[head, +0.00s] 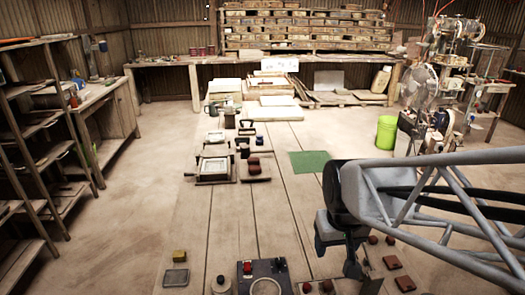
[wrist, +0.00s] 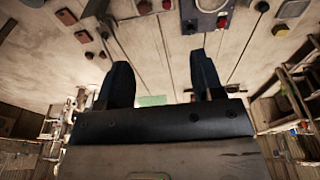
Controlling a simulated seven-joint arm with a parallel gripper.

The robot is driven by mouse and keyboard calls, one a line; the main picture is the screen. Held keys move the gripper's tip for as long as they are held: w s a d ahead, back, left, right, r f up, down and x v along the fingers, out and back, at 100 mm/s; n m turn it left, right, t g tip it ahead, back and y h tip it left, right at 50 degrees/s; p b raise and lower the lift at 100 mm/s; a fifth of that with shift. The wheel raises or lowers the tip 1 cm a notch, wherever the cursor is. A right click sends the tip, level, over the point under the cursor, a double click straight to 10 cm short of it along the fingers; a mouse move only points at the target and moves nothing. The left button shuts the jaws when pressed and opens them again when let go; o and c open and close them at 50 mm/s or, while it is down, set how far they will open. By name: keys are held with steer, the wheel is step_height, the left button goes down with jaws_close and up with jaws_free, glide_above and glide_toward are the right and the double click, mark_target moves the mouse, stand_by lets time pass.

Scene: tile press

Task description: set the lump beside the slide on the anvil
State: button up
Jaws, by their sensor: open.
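My gripper (head: 338,258) hangs above the near right of the plank table. Its two dark fingers are spread, with nothing visible between them in the wrist view (wrist: 163,78). Small red-brown lumps lie on the near table: one (head: 307,287) with another (head: 327,286) beside the grey-blue plate, and a pair (head: 373,239) (head: 390,240) right of my gripper. Two lumps also show at the top of the wrist view (wrist: 144,7) (wrist: 168,4). The grey-blue plate (head: 286,284) bears a red button and a pale ring. I cannot tell which parts are the slide and anvil.
Flat red-brown tiles (head: 390,262) lie right of my gripper. A yellow block (head: 179,256) and grey tray (head: 175,277) are near left. A green mat (head: 309,162) lies flat; the table's middle is clear.

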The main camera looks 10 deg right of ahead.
steer(key=s+a+r, duration=0.2)
steer(key=s+r, duration=0.3)
steer(key=s, duration=0.2)
steer(key=shift+t, duration=0.4)
steer(key=shift+c, duration=0.2)
stand_by(0.7)
